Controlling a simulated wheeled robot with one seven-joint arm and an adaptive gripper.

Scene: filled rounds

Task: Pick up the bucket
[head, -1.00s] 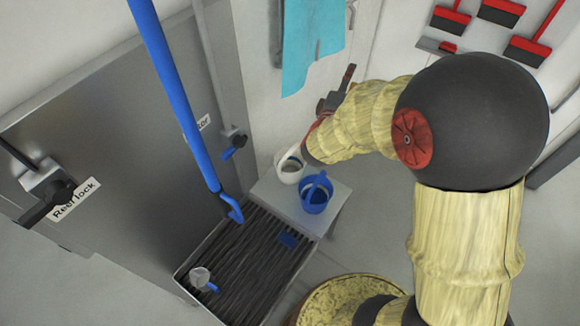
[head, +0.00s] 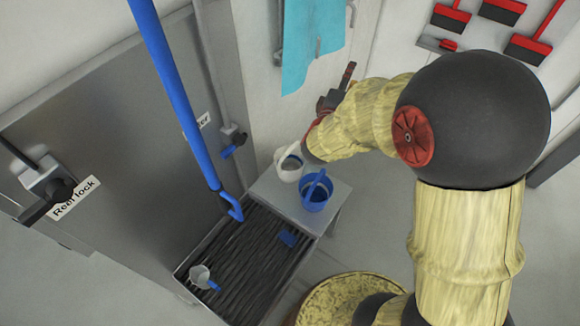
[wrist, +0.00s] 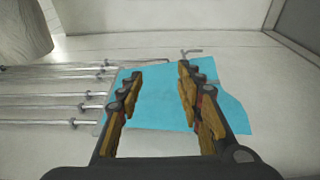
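Two buckets stand side by side on a small grey table in the head view. One is a blue bucket (head: 315,203) with a blue handle arching over it. The other is a white bucket (head: 288,174) with a blue handle, close behind it to the left. My gripper (head: 349,74) is raised above and to the right of both, apart from them and aimed toward the wall. In the wrist view, my gripper (wrist: 160,74) has its fingers spread with nothing between them. Neither bucket shows in the wrist view.
The grey table (head: 328,218) adjoins a dark slatted grate (head: 243,262). A small light cup (head: 199,276) and a blue piece (head: 288,238) lie on the grate. A blue pole (head: 172,90) slants across the left. A teal cloth (head: 310,45) hangs on the wall, also before my fingers (wrist: 160,110).

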